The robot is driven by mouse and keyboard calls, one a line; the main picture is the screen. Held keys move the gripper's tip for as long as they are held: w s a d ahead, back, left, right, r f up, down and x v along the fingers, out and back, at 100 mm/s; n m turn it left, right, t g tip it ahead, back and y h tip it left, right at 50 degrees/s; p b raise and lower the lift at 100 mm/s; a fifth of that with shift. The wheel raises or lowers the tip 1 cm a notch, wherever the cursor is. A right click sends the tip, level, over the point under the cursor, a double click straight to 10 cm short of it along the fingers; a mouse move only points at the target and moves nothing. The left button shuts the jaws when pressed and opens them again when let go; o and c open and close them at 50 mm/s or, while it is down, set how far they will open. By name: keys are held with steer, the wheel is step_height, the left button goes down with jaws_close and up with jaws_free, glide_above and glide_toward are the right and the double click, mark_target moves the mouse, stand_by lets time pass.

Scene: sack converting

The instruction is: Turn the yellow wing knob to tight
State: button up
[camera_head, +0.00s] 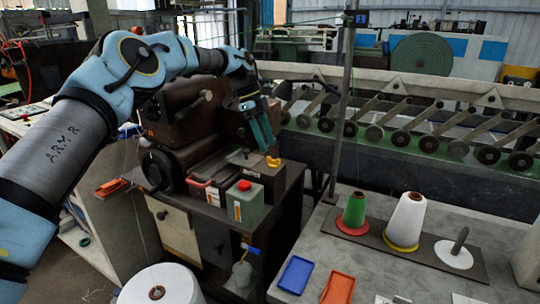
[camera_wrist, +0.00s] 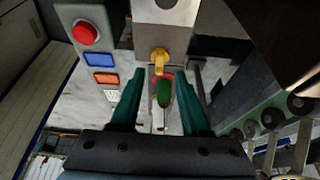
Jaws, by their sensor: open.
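The yellow wing knob (camera_head: 273,162) sticks out from the front of a small metal block (camera_head: 250,160) on the machine cabinet. In the wrist view the knob (camera_wrist: 158,57) shows just past my fingertips, roughly centred between them, with its wing hanging downward. My gripper (camera_head: 264,140) is above the knob in the head view, teal fingers pointing down. In the wrist view my gripper (camera_wrist: 159,76) is open, with a clear gap between the fingers and nothing held. I cannot tell whether a finger touches the knob.
A can with a red cap (camera_head: 246,204) stands left of the knob on the cabinet. A table at the right holds a green spool (camera_head: 354,210), a white cone (camera_head: 405,222), a blue tray (camera_head: 295,275) and an orange tray (camera_head: 338,288). A thin post (camera_head: 341,110) rises behind it.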

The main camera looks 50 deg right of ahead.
steer(key=v, duration=0.6)
stand_by(0.5)
